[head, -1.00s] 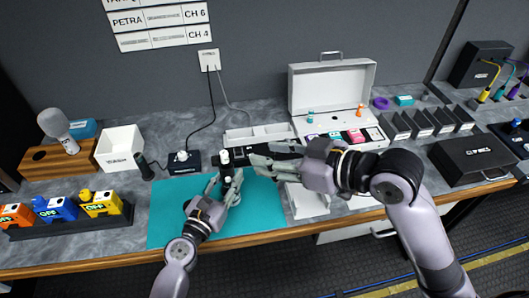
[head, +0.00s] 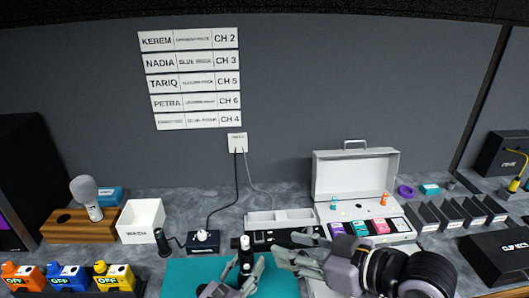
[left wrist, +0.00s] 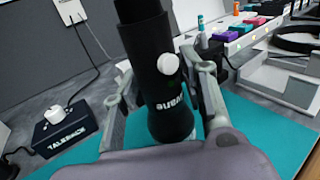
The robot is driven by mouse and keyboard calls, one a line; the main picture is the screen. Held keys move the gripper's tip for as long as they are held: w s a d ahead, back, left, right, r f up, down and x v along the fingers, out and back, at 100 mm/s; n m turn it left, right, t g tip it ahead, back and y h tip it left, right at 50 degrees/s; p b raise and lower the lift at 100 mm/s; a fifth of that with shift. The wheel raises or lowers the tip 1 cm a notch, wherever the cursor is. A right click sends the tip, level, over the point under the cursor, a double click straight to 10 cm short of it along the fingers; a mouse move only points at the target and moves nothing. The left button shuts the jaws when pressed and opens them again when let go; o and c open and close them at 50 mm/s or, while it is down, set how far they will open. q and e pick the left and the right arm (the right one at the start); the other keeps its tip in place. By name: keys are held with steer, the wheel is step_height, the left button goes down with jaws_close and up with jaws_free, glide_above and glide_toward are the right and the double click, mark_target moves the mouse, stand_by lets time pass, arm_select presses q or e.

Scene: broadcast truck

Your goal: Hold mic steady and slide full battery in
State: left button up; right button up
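A black microphone (head: 245,262) stands roughly upright over the teal mat (head: 178,277). My left gripper (head: 242,274) has its fingers closed on both sides of the mic's body. The left wrist view shows the black mic (left wrist: 165,85) close up, with a white round button and white lettering, between the fingers (left wrist: 165,100). My right gripper (head: 283,257) is just right of the mic, apart from it; its fingertips are too small to read, and I cannot make out a battery in them. Small teal (head: 333,203) and orange (head: 385,199) cylinders stand in the open white case (head: 318,187).
A black box with a white knob (head: 203,242) and cable stands behind the mat. A white bin (head: 141,220), a wooden stand (head: 62,228) with a grey-headed mic, and coloured OFF packs (head: 68,279) are at left. Black slots (head: 455,215) and a black case (head: 500,259) are at right.

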arm_select(q)
steer(key=shift+o, duration=1.2)
